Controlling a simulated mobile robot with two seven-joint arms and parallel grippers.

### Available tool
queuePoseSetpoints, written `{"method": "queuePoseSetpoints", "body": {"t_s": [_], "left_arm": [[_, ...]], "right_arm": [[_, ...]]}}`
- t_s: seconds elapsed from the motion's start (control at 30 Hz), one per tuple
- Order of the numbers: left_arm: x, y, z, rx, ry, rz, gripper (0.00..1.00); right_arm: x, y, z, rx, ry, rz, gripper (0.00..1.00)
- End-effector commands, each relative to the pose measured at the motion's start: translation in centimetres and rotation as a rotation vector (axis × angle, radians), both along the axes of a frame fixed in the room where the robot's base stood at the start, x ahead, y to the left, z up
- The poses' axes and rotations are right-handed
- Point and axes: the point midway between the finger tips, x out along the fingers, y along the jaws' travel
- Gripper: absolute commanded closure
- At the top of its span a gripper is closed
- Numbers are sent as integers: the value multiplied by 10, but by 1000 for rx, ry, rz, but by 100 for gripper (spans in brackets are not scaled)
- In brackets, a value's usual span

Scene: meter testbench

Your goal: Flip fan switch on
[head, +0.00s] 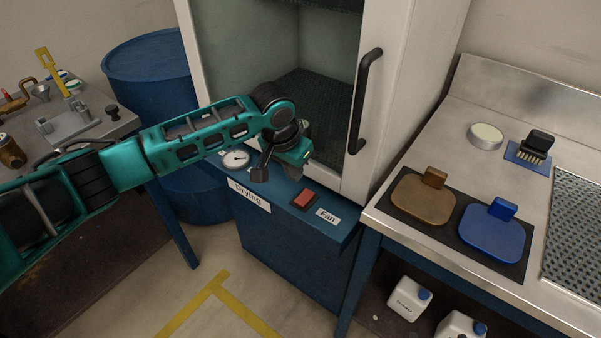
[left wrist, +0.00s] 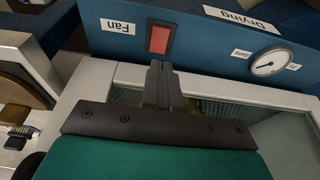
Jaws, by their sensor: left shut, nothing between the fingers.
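The fan switch (head: 304,199) is a red rocker in a dark frame on the blue front ledge of the drying cabinet, beside the white "Fan" label (head: 327,216). In the left wrist view the red switch (left wrist: 159,39) lies just beyond the fingertips. My left gripper (left wrist: 160,68) is shut and empty, its fingers pointing at the switch with a small gap that I cannot judge exactly. In the head view the left gripper (head: 260,174) is above the ledge, left of the switch. My right gripper is in neither view.
A round dial gauge (head: 236,160) and the "Drying" label (head: 249,197) are on the same ledge. The cabinet door with a black handle (head: 364,100) stands at the right. A steel counter (head: 420,160) with brown and blue plates is further right. A blue barrel (head: 150,75) stands behind my arm.

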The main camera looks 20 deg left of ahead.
Motion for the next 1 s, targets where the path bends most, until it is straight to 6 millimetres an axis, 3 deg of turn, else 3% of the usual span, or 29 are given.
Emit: {"method": "queuePoseSetpoints", "body": {"t_s": [0.1, 0.33, 0.87, 1.0], "left_arm": [[-10, 4, 21, -1, -2, 0, 100], [-21, 8, 42, 0, 0, 1, 100], [-22, 8, 45, 0, 0, 1, 100], [-25, 0, 36, -22, -9, -13, 100]], "right_arm": [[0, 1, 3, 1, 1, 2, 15], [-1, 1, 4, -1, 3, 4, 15], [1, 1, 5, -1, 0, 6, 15], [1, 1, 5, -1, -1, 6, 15]]}}
